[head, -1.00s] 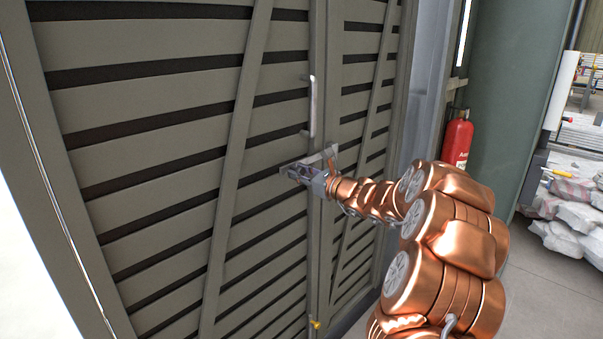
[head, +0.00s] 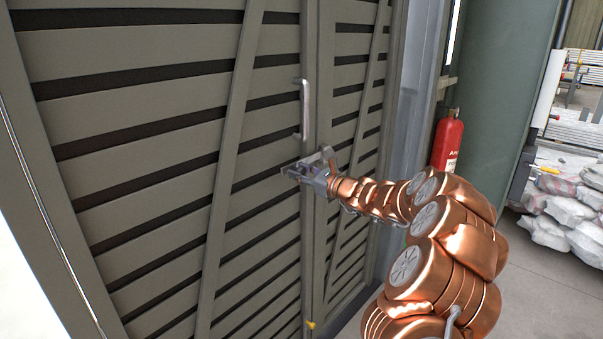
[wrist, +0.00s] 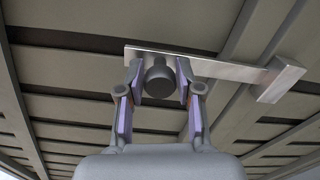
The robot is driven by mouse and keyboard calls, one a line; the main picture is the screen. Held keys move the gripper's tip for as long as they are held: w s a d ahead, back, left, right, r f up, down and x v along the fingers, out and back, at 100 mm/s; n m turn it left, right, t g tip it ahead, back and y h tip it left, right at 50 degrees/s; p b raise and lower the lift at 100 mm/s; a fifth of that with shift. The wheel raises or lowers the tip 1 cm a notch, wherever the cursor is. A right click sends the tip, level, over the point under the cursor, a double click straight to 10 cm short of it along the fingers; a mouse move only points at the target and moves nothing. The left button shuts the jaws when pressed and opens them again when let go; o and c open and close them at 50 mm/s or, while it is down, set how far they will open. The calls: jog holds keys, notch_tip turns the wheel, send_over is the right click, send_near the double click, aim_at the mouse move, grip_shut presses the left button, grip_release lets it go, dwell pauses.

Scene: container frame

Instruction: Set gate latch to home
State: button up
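The metal latch bar (wrist: 225,70) shows in the wrist view. It runs along the slatted gate (head: 140,150) and ends at the right in a raised block. A dark round knob (wrist: 159,78) stands out from the bar's left part. My gripper (wrist: 160,84) has its two purple-padded fingers on either side of the knob, with thin gaps seen between pads and knob. Contact is unclear. In the head view my gripper (head: 292,171) is at the gate's centre seam, below an upright handle (head: 304,110). The latch there is hard to tell apart from the fingers.
A red fire extinguisher (head: 447,143) is on the right beside a green wall panel (head: 500,90). White sacks (head: 570,215) are piled farther right. A small yellow part (head: 311,324) is low on the seam. Floor shows free at the lower right.

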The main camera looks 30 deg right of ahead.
jog(key=o, duration=0.3)
jog(key=shift+f, duration=0.1)
jog(key=shift+o, duration=0.2)
jog(key=shift+s+d, duration=0.1)
jog(key=v, duration=1.1)
jog(key=shift+s, duration=0.4)
